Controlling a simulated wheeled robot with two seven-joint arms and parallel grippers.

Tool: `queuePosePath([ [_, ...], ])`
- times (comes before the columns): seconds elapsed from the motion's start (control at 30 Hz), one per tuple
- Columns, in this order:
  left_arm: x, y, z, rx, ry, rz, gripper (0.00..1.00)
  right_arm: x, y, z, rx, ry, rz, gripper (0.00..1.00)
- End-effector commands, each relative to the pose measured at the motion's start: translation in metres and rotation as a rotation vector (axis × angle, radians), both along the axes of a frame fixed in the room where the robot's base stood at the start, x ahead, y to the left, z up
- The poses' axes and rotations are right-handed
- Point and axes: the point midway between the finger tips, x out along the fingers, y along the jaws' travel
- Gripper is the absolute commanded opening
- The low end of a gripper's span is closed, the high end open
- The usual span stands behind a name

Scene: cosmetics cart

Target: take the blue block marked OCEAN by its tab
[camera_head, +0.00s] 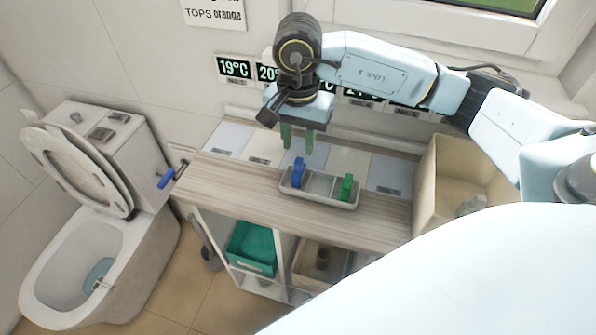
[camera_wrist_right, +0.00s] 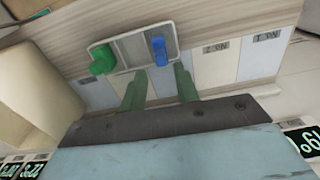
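A blue block (camera_head: 299,172) stands in the left compartment of a small grey tray (camera_head: 319,201) on the wooden cart top; no OCEAN marking is readable. It also shows in the right wrist view (camera_wrist_right: 160,51). A green block (camera_head: 346,188) stands at the tray's right end and also shows in the wrist view (camera_wrist_right: 102,60). My right gripper (camera_head: 298,150) hangs fingers-down above and behind the blue block. In the wrist view its two green fingers (camera_wrist_right: 160,68) are apart and empty, with the blue block just beyond their tips, nearer the right finger. My left gripper is not in view.
A beige box (camera_head: 438,200) stands at the cart's right end. Pale labelled panels and dark temperature displays (camera_head: 233,69) line the back wall side. A blue object (camera_head: 167,178) sticks out at the cart's left edge. The cart top left of the tray is clear.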

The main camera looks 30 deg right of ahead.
Motion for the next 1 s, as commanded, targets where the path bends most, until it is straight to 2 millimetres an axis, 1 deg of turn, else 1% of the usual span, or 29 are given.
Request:
queuePosePath([
  [0.03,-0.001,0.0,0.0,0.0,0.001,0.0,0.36,-0.001,0.0,-0.01,0.001,0.006,0.0,0.31],
  [0.1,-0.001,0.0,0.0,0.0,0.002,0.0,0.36,-0.001,0.0,-0.021,0.001,0.005,0.0,0.31],
  [0.37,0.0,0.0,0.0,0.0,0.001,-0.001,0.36,-0.001,0.0,-0.04,0.003,0.005,0.0,0.31],
  [0.5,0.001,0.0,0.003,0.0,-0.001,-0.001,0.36,0.0,-0.002,-0.062,0.003,0.005,-0.001,0.31],
  [0.63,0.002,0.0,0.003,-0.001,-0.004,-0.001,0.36,0.001,-0.002,-0.078,0.004,0.003,0.0,0.31],
  [0.73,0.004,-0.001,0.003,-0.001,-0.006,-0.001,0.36,0.001,-0.002,-0.084,0.003,0.001,0.0,0.31],
  [0.93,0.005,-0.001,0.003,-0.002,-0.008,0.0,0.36,0.001,-0.002,-0.084,0.003,0.0,0.001,0.31],
  [0.97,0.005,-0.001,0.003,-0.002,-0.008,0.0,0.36,0.001,-0.002,-0.084,0.003,0.0,0.001,0.3],
  [1.0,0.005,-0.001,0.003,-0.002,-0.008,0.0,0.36,0.001,-0.002,-0.084,0.004,0.0,0.001,0.24],
])
